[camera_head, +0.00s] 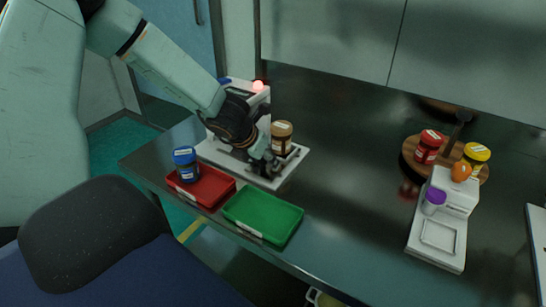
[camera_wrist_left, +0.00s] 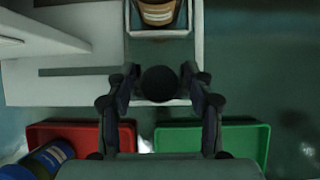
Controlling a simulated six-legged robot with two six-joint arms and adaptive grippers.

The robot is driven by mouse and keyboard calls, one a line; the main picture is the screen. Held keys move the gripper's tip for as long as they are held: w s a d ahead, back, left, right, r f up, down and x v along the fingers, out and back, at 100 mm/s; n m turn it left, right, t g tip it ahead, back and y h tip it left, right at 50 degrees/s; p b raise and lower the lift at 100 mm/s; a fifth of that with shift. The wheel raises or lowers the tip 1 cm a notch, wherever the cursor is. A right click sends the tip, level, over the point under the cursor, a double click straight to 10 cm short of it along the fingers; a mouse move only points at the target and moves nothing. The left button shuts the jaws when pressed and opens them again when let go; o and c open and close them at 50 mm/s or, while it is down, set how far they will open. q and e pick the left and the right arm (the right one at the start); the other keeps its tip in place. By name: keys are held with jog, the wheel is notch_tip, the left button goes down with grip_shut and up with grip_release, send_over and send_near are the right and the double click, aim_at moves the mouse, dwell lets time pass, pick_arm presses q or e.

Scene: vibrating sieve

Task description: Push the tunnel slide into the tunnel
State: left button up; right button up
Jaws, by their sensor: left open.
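The tunnel slide (camera_head: 294,160) is a white tray that sticks out of the front of the white machine with the tunnel (camera_head: 212,150). A jar with a brown lid (camera_head: 281,134) stands upright on the slide. In the left wrist view the slide's white rim (camera_wrist_left: 198,35) frames the jar's lower part (camera_wrist_left: 158,12). My left gripper (camera_head: 268,168) is low at the slide's front edge. In the left wrist view its open fingers (camera_wrist_left: 160,78) stand on both sides of a round black knob (camera_wrist_left: 160,84). Contact with the knob cannot be told. My right gripper is not in view.
A red tray (camera_head: 222,196) with a blue jar (camera_head: 186,164) and an empty green tray (camera_head: 262,216) lie near the front edge. At the right stand a round wooden stand (camera_head: 409,151) with jars and a white scale (camera_head: 437,247). The middle counter is clear.

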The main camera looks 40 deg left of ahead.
pick_arm(q)
jog(key=shift+s+a+p, duration=0.15)
jog(key=shift+a+p, duration=1)
jog(key=shift+a, duration=0.2)
jog(key=shift+s+a+p, duration=0.15)
jog(key=shift+a+p, duration=0.95)
jog(key=shift+a, duration=0.25)
jog(key=shift+s+a+p, duration=0.25)
jog(key=shift+a+p, duration=1.2)
jog(key=shift+a, duration=0.6)
jog(key=shift+s+a+p, duration=0.2)
jog(key=shift+a+p, duration=1.25)
jog(key=shift+a, duration=0.6)
jog(key=o, duration=1)
jog(key=p+v, duration=0.4)
jog(key=shift+s+r, duration=0.1)
jog(key=shift+r, duration=0.2)
jog(key=p+v, duration=0.4)
jog(key=p, duration=0.1)
jog(key=shift+s+r, duration=0.2)
jog(key=shift+s, duration=0.05)
